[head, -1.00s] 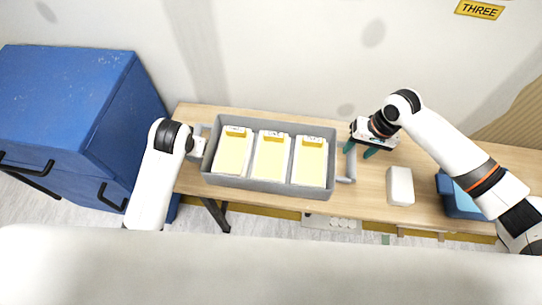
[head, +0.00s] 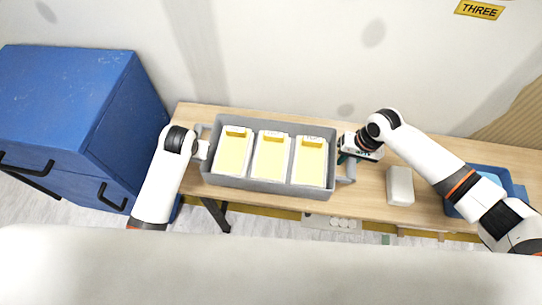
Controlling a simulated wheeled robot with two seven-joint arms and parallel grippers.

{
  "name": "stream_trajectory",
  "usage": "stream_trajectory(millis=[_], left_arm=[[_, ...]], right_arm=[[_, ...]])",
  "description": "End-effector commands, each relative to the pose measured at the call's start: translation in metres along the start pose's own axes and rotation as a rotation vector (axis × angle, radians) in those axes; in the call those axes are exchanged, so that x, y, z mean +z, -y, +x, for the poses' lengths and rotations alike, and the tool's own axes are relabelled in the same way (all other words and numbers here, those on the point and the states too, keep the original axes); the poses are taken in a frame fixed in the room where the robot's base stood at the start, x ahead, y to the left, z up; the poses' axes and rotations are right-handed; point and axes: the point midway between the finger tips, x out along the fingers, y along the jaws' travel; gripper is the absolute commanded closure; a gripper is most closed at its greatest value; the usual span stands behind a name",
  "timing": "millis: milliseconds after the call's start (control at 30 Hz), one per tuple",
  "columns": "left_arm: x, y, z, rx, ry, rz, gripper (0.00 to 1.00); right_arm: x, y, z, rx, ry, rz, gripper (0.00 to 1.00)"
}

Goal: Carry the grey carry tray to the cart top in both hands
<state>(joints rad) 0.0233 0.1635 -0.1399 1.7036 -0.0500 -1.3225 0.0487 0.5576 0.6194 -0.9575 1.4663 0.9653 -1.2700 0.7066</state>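The grey carry tray (head: 268,187) sits on the wooden table and holds three white containers with yellow contents. It has a grey handle at each end; the right handle (head: 349,170) shows in part. No cart top can be made out.
A white block (head: 400,186) lies on the table (head: 375,200) right of the tray. A blue bin (head: 515,190) stands farther right, partly behind my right arm. A blue cabinet (head: 65,95) with black handles stands at the left. A wall runs behind the table.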

Motion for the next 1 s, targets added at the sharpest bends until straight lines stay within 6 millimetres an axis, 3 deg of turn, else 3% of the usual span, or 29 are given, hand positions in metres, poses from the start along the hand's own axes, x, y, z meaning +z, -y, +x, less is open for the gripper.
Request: stream_trajectory(millis=[33,133,567,1000], left_arm=[[0.000,0.000,0.000,0.000,0.000,0.000,1.00],[0.000,0.000,0.000,0.000,0.000,0.000,1.00],[0.003,-0.002,-0.005,0.001,0.004,-0.001,1.00],[0.017,-0.009,-0.038,0.002,0.004,0.000,1.00]], right_arm=[[0.000,0.000,0.000,0.000,0.000,0.000,0.87],[0.000,0.000,0.000,-0.001,0.000,0.000,1.00],[0.001,-0.001,-0.006,0.001,0.003,0.000,1.00],[0.001,-0.008,-0.041,0.000,0.003,0.001,1.00]])
